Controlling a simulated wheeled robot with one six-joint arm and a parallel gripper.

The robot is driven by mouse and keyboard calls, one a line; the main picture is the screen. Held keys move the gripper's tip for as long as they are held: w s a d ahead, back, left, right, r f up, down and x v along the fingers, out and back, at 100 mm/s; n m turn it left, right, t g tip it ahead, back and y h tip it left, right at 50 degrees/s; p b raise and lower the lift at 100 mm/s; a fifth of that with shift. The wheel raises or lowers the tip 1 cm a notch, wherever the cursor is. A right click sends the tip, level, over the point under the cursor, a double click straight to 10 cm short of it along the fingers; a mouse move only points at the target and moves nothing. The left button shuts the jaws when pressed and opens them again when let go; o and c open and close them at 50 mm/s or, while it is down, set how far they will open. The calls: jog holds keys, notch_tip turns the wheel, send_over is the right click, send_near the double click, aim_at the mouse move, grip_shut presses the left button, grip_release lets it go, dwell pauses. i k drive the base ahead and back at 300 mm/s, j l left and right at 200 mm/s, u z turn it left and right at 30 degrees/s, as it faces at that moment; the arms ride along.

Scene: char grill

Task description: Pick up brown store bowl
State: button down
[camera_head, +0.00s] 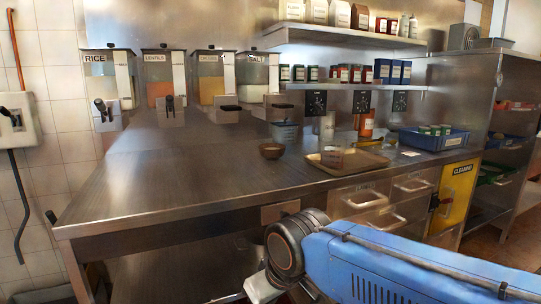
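A small brown bowl (272,151) stands upright on the steel counter (180,185), near the middle of its depth. It is to the left of a tan tray (360,171) and apart from it. Nothing covers the bowl. Part of my blue arm shows at the lower right, in front of the counter's front side. My gripper's fingers do not show in this view.
Dispensers labelled rice (107,85), lentils and salt line the back left. A clear container (330,157) is on the tray. An orange bottle (366,125) and a blue crate (432,140) stand at right. The counter's left part is clear.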

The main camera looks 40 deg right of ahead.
aim_at(272, 151)
jog(key=k+l+z, duration=0.1)
jog(key=l, duration=0.5)
jog(key=k+l, duration=0.1)
jog(key=l, duration=0.5)
jog(key=k+l+z, duration=0.15)
jog(key=l, duration=0.4)
jog(key=i, duration=0.05)
